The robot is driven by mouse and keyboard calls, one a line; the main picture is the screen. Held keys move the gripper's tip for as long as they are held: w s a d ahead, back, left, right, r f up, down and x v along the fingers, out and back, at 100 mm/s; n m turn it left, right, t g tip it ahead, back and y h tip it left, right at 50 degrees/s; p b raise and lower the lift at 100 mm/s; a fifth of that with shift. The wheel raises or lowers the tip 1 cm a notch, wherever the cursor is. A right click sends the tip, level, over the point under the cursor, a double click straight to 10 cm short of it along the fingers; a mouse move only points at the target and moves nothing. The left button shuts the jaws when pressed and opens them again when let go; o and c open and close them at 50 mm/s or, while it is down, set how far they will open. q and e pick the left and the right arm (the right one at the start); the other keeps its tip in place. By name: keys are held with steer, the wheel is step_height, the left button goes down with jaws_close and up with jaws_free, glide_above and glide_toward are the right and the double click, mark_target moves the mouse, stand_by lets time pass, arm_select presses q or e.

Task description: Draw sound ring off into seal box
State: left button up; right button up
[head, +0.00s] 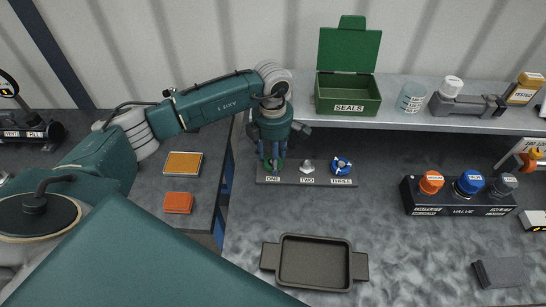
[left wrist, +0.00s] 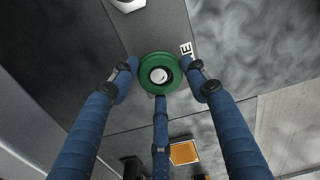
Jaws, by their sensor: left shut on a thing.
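My left gripper (head: 273,158) reaches down over station ONE of the dark coupler rail (head: 317,182). Its three blue fingers (left wrist: 160,84) are closed around a green ring (left wrist: 146,65) in the left wrist view. A pale round tip shows in the ring's middle, so the ring still appears to be around its coupler. Station TWO bears a bare silver coupler (head: 307,167), and station THREE a coupler with a blue ring (head: 341,165). The green seal box (head: 348,107), labelled SEALS, stands on the raised shelf with its lid (head: 348,50) open. My right gripper is not in view.
A blue-white cup (head: 411,97) and a grey fitting (head: 465,105) stand right of the box. A dark tray (head: 315,263) lies in front of the rail. A valve block (head: 458,197) with coloured knobs is at right. The bench between is clear.

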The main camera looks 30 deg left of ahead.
arm_select(q)
steer(key=shift+s+a+r+p, duration=0.1)
steer(key=shift+r+p, duration=0.55)
steer(key=shift+r, duration=0.85)
steer(key=shift+r, duration=0.1)
steer(key=shift+r+p, duration=0.3)
steer(key=shift+r, duration=0.2)
steer(key=shift+r+p, duration=0.7)
steer(key=shift+r, duration=0.75)
